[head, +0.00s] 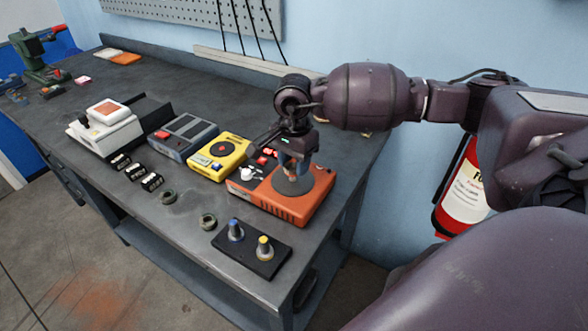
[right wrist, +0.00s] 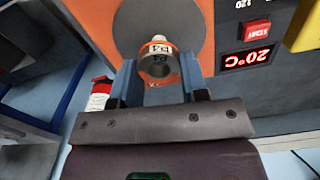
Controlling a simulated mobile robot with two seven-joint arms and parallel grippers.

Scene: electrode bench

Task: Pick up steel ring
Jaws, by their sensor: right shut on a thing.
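My right gripper (head: 291,165) points down over the grey round plate (head: 295,187) of the orange heater. The head view barely shows the held piece between the fingers. Two dull grey-green rings (head: 167,197) (head: 208,221) lie on the bench front. My left gripper is not in view.
The orange heater (head: 318,205) has a red display. A yellow meter (head: 219,157), a blue-grey device (head: 184,134) and a white device (head: 106,128) stand left of it. A black block (head: 262,262) with blue-topped and yellow-topped pieces sits near the front edge.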

